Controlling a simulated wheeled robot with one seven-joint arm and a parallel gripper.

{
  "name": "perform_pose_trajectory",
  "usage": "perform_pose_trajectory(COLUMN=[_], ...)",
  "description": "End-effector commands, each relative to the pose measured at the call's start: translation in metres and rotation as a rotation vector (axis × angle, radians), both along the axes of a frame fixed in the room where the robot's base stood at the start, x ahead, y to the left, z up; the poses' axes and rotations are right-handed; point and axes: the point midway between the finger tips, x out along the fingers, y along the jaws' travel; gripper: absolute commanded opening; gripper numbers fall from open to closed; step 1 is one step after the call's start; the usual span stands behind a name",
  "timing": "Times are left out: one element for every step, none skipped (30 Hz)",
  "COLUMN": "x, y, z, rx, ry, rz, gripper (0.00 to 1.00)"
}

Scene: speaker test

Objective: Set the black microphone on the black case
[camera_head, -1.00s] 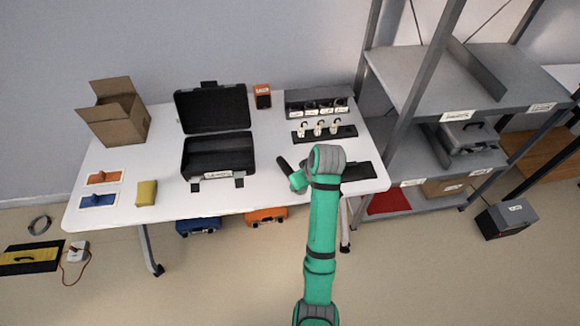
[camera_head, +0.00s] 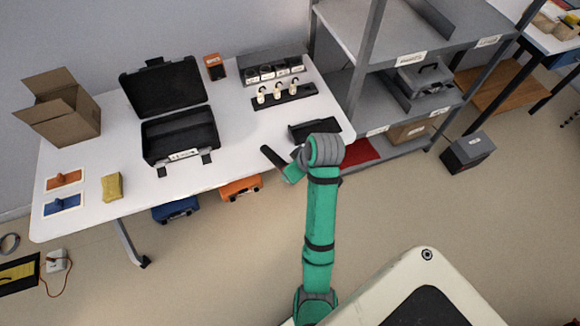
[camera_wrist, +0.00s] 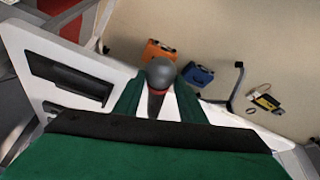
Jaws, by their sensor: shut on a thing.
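My gripper (camera_head: 292,173) is shut on the black microphone (camera_head: 272,157) and holds it over or just past the table's front edge, right of the case. In the wrist view the microphone (camera_wrist: 160,74) shows a grey rounded head and a red ring, between the two green fingers of my gripper (camera_wrist: 157,98). The black case (camera_head: 181,136) stands open on the white table, its lid (camera_head: 165,88) tilted back. A pale label is on its front. The case is not visible in the wrist view.
The white table (camera_head: 235,148) has bare room between case and microphone. A black tray (camera_head: 312,130) lies at its right end. A yellow sponge (camera_head: 111,187), a cardboard box (camera_head: 62,115) and a rack of white pieces (camera_head: 284,95) also stand there. Grey shelving (camera_head: 385,105) is to the right.

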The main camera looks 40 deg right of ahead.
Motion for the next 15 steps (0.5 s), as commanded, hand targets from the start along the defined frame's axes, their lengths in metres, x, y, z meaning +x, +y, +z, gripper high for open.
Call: perform_pose_trajectory(x=[-0.003, -0.004, -0.006, -0.006, -0.008, -0.009, -0.01, -0.012, -0.013, -0.014, -0.015, -0.017, -0.018, -0.019, -0.021], y=[-0.002, -0.002, -0.003, -0.003, -0.003, -0.003, -0.003, -0.004, -0.003, -0.004, -0.004, -0.003, -0.003, -0.003, -0.003], z=[0.0, 0.001, 0.001, 0.001, 0.001, 0.001, 0.001, 0.001, 0.001, 0.001, 0.001, 0.0, 0.0, 0.0, 0.0], rx=[-0.001, -0.002, -0.002, -0.002, -0.002, -0.002, -0.002, -0.002, -0.002, -0.002, -0.001, -0.001, 0.0, 0.0, 0.001], ry=[-0.001, -0.001, -0.001, -0.001, -0.001, -0.001, -0.001, -0.001, -0.001, -0.001, -0.001, -0.001, -0.001, -0.001, -0.001], rz=[-0.004, -0.004, -0.004, -0.003, -0.004, -0.004, -0.004, -0.005, -0.004, -0.004, -0.005, -0.004, -0.004, -0.003, -0.004], gripper=[0.05, 0.05, 0.05, 0.05, 0.05, 0.05, 0.05, 0.05, 0.05, 0.05, 0.05, 0.05, 0.05, 0.05, 0.05])
